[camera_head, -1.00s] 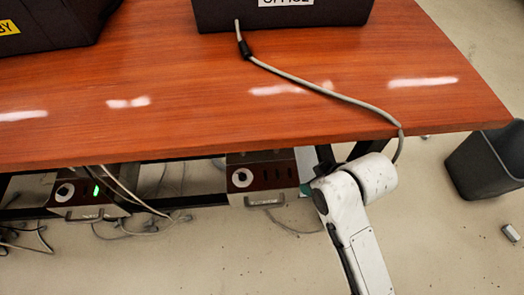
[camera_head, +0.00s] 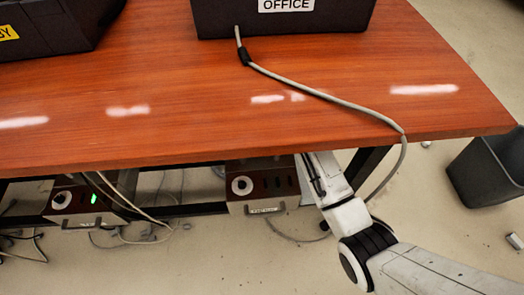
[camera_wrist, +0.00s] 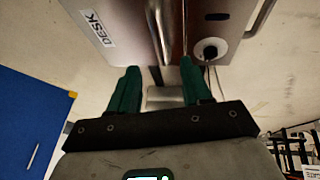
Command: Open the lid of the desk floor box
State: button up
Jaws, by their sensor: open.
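In the wrist view, a grey metal box (camera_wrist: 120,12) with a white DESK label (camera_wrist: 102,28) fills the top. A rounded metal bar (camera_wrist: 160,30) runs along it, and a white round knob or socket (camera_wrist: 210,50) sits to the right. My gripper (camera_wrist: 160,76) is open, its two green fingers pointing at the box with the bar between their lines. Nothing shows between the fingers; contact with the box is unclear. In the head view, a floor box (camera_head: 262,188) stands under the table just left of my arm. The gripper is hidden there by the tabletop.
The wooden tabletop (camera_head: 230,110) overhangs the boxes. A second floor box (camera_head: 75,212) with a green light stands further left. A cable (camera_head: 330,97) hangs over the table's edge near my arm. A grey bin (camera_head: 487,170) stands at right. Open floor lies in front.

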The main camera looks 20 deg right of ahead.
jog(key=b+x, duration=0.4)
jog(key=x, duration=0.5)
jog(key=shift+f, duration=0.1)
grip_shut()
dwell(0.4)
